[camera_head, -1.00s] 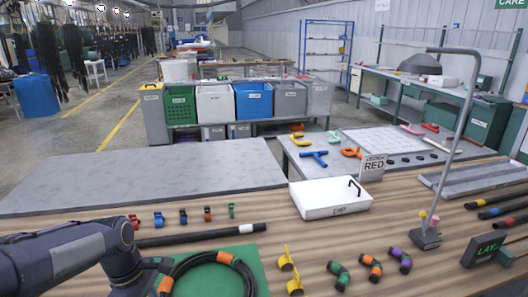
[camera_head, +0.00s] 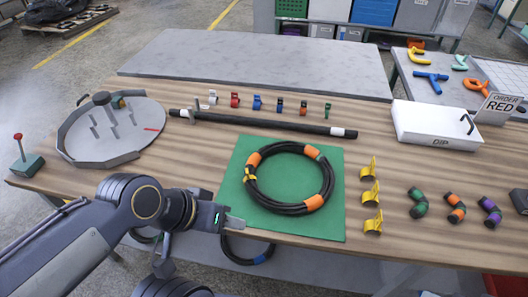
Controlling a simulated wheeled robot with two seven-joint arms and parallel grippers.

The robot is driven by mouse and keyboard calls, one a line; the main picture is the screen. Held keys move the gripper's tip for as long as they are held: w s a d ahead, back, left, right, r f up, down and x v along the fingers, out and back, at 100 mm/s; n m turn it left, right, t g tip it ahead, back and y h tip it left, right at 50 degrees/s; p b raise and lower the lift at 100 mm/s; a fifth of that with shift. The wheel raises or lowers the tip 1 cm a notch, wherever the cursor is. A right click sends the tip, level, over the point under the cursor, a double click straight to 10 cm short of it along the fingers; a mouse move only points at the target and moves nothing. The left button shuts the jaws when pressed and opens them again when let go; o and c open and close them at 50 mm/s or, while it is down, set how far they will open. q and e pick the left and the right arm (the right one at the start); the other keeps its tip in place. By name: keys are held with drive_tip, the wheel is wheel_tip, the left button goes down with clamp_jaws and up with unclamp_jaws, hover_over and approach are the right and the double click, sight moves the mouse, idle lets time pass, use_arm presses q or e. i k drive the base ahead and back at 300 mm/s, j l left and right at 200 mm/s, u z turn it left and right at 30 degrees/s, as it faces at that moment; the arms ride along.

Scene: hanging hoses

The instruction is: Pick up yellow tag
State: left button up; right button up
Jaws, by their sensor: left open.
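A small yellow piece (camera_head: 249,174) sits on the coil's left side. Several yellow curved pieces (camera_head: 371,195) stand in a row just right of the mat. I cannot tell which yellow piece is the tag. My left gripper (camera_head: 234,222) is open at the mat's lower left corner, below and left of the coil, apart from every yellow piece. My right gripper is out of view.
A straight black hose (camera_head: 270,124) lies behind the mat, with small coloured clips (camera_head: 257,103) beyond it. A round grey tray (camera_head: 75,140) stands at left. A white DIP box (camera_head: 437,124) and several elbow fittings (camera_head: 456,208) are at right.

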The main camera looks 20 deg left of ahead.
sight(370, 170)
drive_tip(key=k+j+z, duration=0.35)
drive_tip(key=j, duration=0.35)
drive_tip(key=k+j+z, duration=0.35)
drive_tip(key=j, duration=0.25)
drive_tip(key=k+j+z, duration=0.35)
drive_tip(key=k+j, duration=0.1)
drive_tip(key=k, duration=0.1)
